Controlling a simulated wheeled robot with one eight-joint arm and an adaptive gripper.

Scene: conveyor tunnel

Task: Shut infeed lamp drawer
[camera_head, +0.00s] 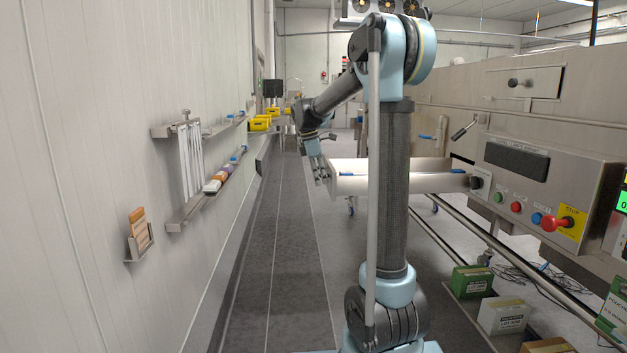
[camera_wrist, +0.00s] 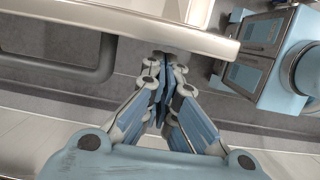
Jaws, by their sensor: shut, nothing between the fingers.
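A long pale metal drawer (camera_head: 400,186) stands pulled out from the machine on the right, reaching left into the aisle. I take it for the infeed lamp drawer; no label on it is readable. Blue pieces show along it. My gripper (camera_head: 320,174) is shut and empty, pointing down just left of the drawer's outer end. In the wrist view, the fingertips of my gripper (camera_wrist: 165,72) are together beside the pale drawer edge (camera_wrist: 120,17). A dark round part, perhaps a knob, is partly hidden behind them. I cannot tell whether they touch.
The machine's control panel (camera_head: 540,190) has colored buttons and a red stop knob (camera_head: 552,223). A shut drawer with a dark knob (camera_head: 518,82) is above. Green and white boxes (camera_head: 503,315) lie low at right. Wall racks (camera_head: 190,150) line the left. The aisle floor (camera_head: 280,260) is clear.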

